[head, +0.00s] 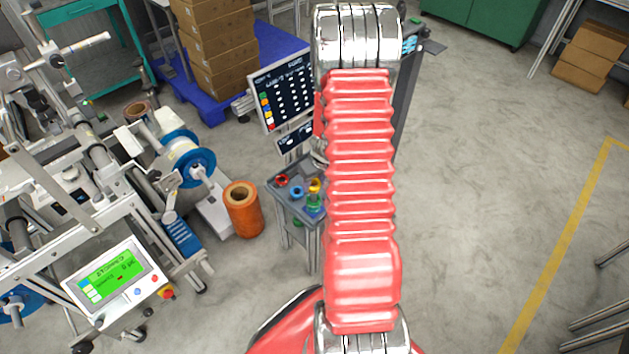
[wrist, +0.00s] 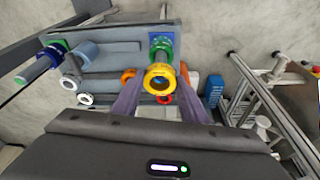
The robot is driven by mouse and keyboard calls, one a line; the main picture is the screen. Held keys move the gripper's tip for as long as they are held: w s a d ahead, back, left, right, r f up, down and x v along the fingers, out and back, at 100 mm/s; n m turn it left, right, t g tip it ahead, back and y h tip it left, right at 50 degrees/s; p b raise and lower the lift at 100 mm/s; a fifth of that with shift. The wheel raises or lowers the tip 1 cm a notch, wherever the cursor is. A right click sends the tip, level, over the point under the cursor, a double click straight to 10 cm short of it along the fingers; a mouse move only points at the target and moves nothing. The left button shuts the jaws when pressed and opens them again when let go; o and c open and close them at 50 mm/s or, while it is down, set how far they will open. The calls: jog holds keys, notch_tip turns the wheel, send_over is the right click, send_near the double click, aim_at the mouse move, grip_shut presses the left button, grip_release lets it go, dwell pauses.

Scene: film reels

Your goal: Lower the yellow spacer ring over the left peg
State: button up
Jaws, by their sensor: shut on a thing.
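The yellow spacer ring (wrist: 147,80) is between the fingers of my gripper (wrist: 160,88), which is shut on it, in the wrist view. It lines up with the tip of an upright peg that bears a green ring (wrist: 154,38) and a blue ring at its base. I cannot tell whether the yellow ring is around the tip or just above it. In the head view the yellow ring (head: 315,185) shows beside my arm, above the green and blue peg (head: 314,201); my gripper is hidden there.
The pegs stand on a grey stand (head: 281,202). A red ring (head: 281,180) and a blue ring (head: 297,191) lie there. A sign board (head: 283,90) stands behind. An orange roll (head: 243,212) and a reel machine (head: 120,215) are to the left.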

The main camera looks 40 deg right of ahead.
jog(key=shift+f, duration=2.6)
dwell(1.2)
jog(key=o, duration=1.2)
jog(key=shift+c, duration=0.2)
jog(key=shift+r, duration=0.1)
jog(key=v, duration=1.3)
jog(key=shift+r, duration=0.25)
jog(key=shift+s+a, duration=0.1)
dwell(0.3)
